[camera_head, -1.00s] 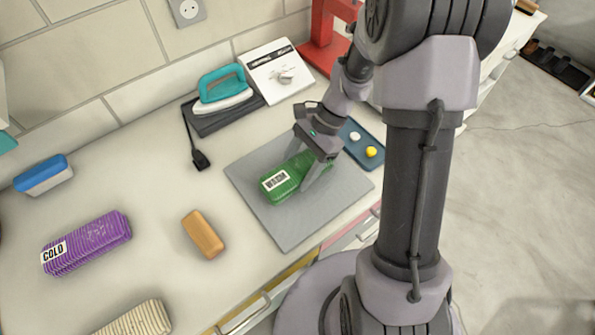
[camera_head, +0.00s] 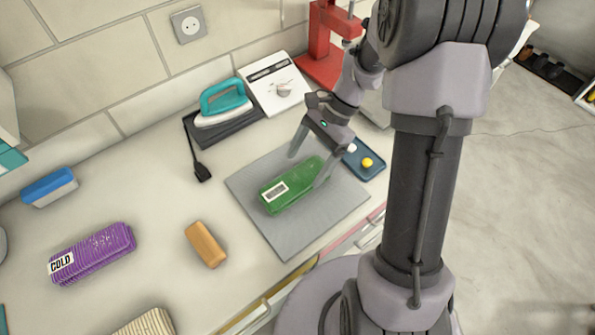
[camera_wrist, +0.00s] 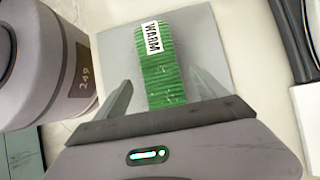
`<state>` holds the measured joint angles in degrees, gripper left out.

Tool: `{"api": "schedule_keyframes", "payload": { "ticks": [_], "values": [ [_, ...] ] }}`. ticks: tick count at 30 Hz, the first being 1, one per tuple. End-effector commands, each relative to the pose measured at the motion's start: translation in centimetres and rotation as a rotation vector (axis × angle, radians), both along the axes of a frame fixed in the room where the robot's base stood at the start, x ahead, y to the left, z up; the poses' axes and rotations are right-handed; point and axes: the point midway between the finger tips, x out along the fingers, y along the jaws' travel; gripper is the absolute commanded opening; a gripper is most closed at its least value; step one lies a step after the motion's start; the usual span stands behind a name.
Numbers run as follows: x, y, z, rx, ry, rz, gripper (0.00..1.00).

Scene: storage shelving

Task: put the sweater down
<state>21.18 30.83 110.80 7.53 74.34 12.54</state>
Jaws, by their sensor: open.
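A green folded sweater (camera_head: 291,187) with a white label lies on the grey mat (camera_head: 287,234). In the wrist view the sweater (camera_wrist: 161,72) shows ribbed knit and its label reads WARM. My gripper (camera_head: 311,166) is open above the sweater, with its fingers spread apart. In the wrist view the fingers (camera_wrist: 157,98) stand on both sides of the sweater's near end, with gaps between them and the knit. The sweater rests on the mat (camera_wrist: 112,50).
A purple bundle labelled COLD (camera_head: 95,252), a tan block (camera_head: 206,245) and a blue-topped brush (camera_head: 49,187) lie to the left. A teal iron (camera_head: 224,105), a white dial device (camera_head: 273,84) and a blue tray (camera_head: 362,170) stand near the mat.

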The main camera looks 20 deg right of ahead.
Motion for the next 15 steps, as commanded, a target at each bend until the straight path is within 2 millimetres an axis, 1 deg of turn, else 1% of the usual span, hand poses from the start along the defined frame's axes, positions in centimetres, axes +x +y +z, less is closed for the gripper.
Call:
{"api": "schedule_keyframes", "payload": {
  "ticks": [1,3,6,9,11,14,15],
  "values": [
    [0.3,-0.8,1.8,-0.001,-0.003,-0.002,0.82],
    [0.5,-1.6,3.1,0.000,-0.002,-0.001,0.82],
    [0.8,-2.6,4.4,-0.001,-0.001,-0.001,0.82],
    [0.9,-2.9,5.3,-0.004,-0.008,0.007,0.82],
    [0.7,-2.5,6.7,-0.027,-0.044,0.037,0.82],
    [-0.8,-0.3,11.0,-0.111,-0.186,0.155,0.82],
    [-2.0,0.9,13.1,-0.156,-0.265,0.221,0.82]
  ]
}}
